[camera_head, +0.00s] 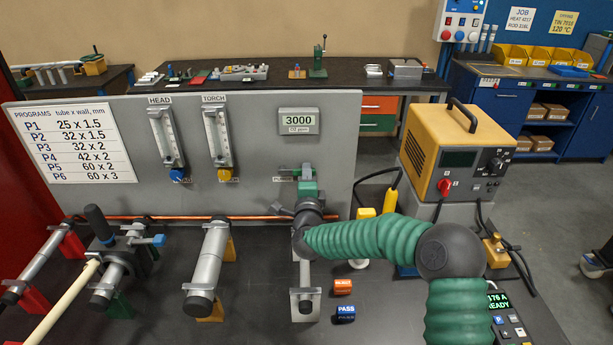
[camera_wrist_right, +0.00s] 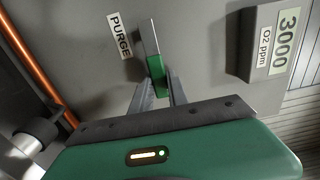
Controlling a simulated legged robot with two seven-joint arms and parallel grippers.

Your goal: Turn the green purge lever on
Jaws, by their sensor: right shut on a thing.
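The green purge lever (camera_wrist_right: 157,68) shows in the right wrist view beside the PURGE label (camera_wrist_right: 119,36) on the grey panel. A flat metal strip extends from its green part toward the top of that picture. My right gripper (camera_wrist_right: 158,88) has its two fingers on either side of the green part and is shut on it. In the head view the right gripper (camera_head: 308,184) is at the panel's lower right, below the O2 display (camera_head: 298,121). The lever is mostly hidden there by the gripper. My left gripper is not in view.
Two flow meters, HEAD (camera_head: 168,136) and TORCH (camera_head: 218,136), are on the panel to the left. A copper tube (camera_head: 190,217) runs along its foot. A yellow power unit (camera_head: 460,150) stands right.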

